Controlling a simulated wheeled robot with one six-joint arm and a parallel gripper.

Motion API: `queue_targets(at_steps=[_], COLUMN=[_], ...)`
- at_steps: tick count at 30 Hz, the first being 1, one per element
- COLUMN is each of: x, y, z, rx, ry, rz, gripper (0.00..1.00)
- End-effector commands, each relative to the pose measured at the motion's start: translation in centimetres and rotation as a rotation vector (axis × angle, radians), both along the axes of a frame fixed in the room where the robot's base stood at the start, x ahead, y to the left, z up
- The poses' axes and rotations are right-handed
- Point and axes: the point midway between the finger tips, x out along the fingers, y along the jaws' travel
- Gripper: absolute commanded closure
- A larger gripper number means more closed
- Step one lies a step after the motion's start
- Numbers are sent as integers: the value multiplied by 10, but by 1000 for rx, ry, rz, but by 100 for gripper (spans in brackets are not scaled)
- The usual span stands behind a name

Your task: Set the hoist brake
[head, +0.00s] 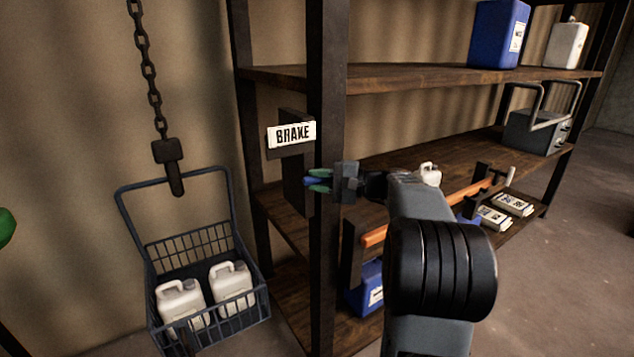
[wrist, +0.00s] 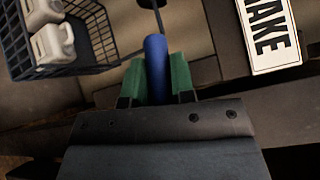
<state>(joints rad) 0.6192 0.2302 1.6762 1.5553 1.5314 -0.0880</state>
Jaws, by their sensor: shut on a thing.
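The hoist brake shows as a white sign reading BRAKE (head: 292,134) on a dark bracket at the shelf post; the sign also shows in the wrist view (wrist: 268,35). Below the sign is a blue handle (head: 311,182), which stands between green fingers in the wrist view (wrist: 156,62). My gripper (head: 318,181) is shut on this blue handle. A thin dark rod runs on from the handle's far end in the wrist view. Where the rod joins the bracket is hard to make out. A dark wire basket (head: 208,310) hangs from a chain (head: 150,70) by a hook (head: 170,165), with two white jugs inside.
A wooden shelf rack (head: 440,75) with dark posts stands around my arm. It holds a blue canister (head: 498,35), a white jug (head: 566,45) and a grey metal box (head: 537,130). An orange bar (head: 430,212) lies close to my arm. Open floor (head: 590,220) is at the right.

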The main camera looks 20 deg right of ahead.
Motion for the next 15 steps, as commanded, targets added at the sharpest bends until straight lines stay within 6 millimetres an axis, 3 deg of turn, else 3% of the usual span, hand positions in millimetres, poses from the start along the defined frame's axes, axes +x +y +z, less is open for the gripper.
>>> queue_targets(at_steps=[15], x=[0], y=[-1], z=[-2], rx=[482], ry=[59], rz=[-2], gripper=[100])
